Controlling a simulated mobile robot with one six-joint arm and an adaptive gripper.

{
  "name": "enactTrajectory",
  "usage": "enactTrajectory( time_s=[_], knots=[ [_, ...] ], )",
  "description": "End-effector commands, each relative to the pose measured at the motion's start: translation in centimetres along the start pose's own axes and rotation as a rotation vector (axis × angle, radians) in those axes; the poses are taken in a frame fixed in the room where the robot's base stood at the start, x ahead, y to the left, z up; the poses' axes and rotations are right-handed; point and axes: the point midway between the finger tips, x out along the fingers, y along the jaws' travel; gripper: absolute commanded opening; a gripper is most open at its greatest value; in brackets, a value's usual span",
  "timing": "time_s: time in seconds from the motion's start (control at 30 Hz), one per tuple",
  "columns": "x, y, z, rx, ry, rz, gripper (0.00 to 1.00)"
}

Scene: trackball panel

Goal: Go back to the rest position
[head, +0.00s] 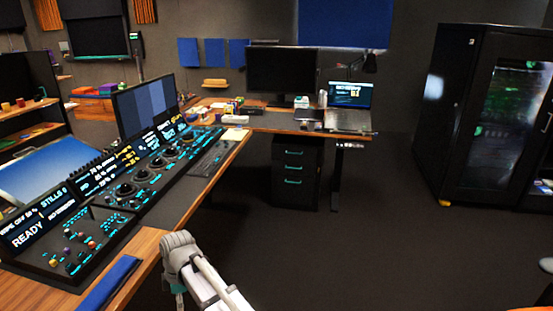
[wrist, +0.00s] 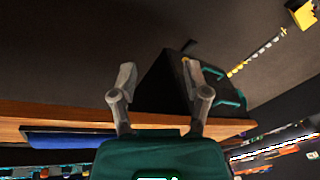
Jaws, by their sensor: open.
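My gripper (wrist: 158,82) is open and empty in the wrist view, its two grey fingers spread apart with nothing between them. Behind the fingers a wooden desk edge and a dark wedge-shaped object show. In the head view my arm rises from the bottom middle, beside the desk's front edge; its fingers cannot be made out there. The trackball panel (head: 140,200) lies along the left desk, with lit screens, dark round trackballs and small coloured knobs. My arm is to the right of the panel's near end, apart from it.
The wooden desk (head: 150,243) runs from the lower left to the back, with a blue pad (head: 108,284) at its near edge. A laptop (head: 350,97) and a black drawer unit (head: 296,172) stand at the back. A dark cabinet (head: 458,120) stands right. Open floor lies between.

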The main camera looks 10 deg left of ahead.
Motion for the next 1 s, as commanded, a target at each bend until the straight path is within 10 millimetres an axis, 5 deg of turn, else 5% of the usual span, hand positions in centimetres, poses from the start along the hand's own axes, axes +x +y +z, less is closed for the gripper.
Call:
enactTrajectory(
  time_s=[0.47, 1.0],
  knots=[
    [-2.1, -1.2, 16.0, 0.588, 0.005, 0.083, 0.61],
    [-3.4, -6.7, 31.7, 1.249, 0.030, 0.169, 0.61]
  ],
)
